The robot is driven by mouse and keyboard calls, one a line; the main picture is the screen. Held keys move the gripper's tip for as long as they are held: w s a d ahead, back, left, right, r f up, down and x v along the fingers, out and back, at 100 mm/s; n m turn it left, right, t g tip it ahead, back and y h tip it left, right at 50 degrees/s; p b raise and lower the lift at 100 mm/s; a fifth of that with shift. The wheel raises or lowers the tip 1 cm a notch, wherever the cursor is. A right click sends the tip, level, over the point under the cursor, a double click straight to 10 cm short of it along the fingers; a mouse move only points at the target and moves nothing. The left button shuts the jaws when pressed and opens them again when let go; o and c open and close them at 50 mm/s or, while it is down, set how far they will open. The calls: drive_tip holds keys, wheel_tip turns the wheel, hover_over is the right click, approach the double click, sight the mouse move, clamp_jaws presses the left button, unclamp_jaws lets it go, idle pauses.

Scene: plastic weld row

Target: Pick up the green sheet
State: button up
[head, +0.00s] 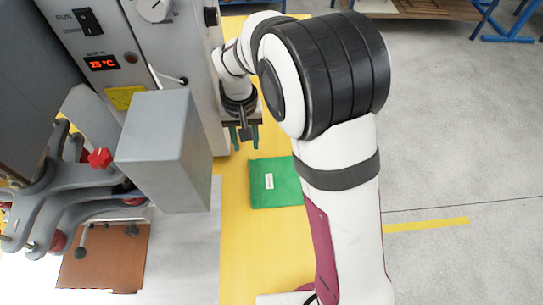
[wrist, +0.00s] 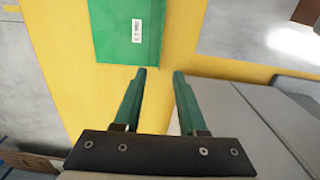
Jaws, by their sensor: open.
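The green sheet (head: 272,183) lies flat on a yellow surface, with a small white label on it. My arm covers part of its right side in the head view. It also shows in the wrist view (wrist: 115,35), at the top, cut off by the frame edge. My gripper (head: 244,138) is just beyond the far edge of the sheet in the head view, beside the grey machine. In the wrist view its two green fingers (wrist: 162,72) are apart with nothing between them. Their tips point toward the sheet's near edge and do not appear to touch it.
A grey machine (head: 185,60) with a switch, dial and red temperature display stands left of the gripper. Its grey box (head: 165,150) and clamp arms with a red knob (head: 100,158) stand nearby. A brown sheet (head: 105,260) lies at lower left. The yellow surface (head: 245,240) near the green sheet is clear.

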sight(249, 168)
drive_tip(key=f, duration=1.2)
drive_tip(key=shift+w, duration=0.3)
clamp_jaws()
